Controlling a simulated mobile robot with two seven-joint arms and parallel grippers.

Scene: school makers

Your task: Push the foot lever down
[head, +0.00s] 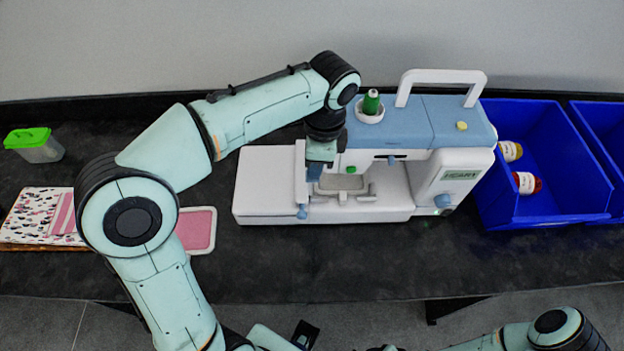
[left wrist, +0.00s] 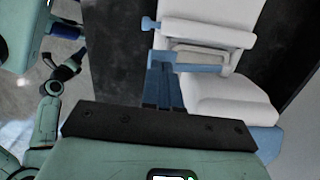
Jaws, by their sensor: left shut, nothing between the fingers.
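A white and blue sewing machine (head: 400,130) stands on the dark counter. A small blue-ended lever (head: 302,211) shows at the left of its needle area, and a blue knob on its white arm also shows in the left wrist view (left wrist: 149,23). I cannot be sure which part is the foot lever. My left gripper (head: 320,160) is shut and empty, close beside the machine's left end, its blue fingers also visible in the left wrist view (left wrist: 163,88). Whether they touch the machine is unclear. What seems to be my right gripper (left wrist: 67,31) shows only partly.
Blue bins (head: 545,160) stand at the right, with two thread spools in the nearer one. At the left lie a patterned cloth (head: 40,215), a pink pad (head: 195,230) and a green-lidded box (head: 35,146). The counter before the machine is clear.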

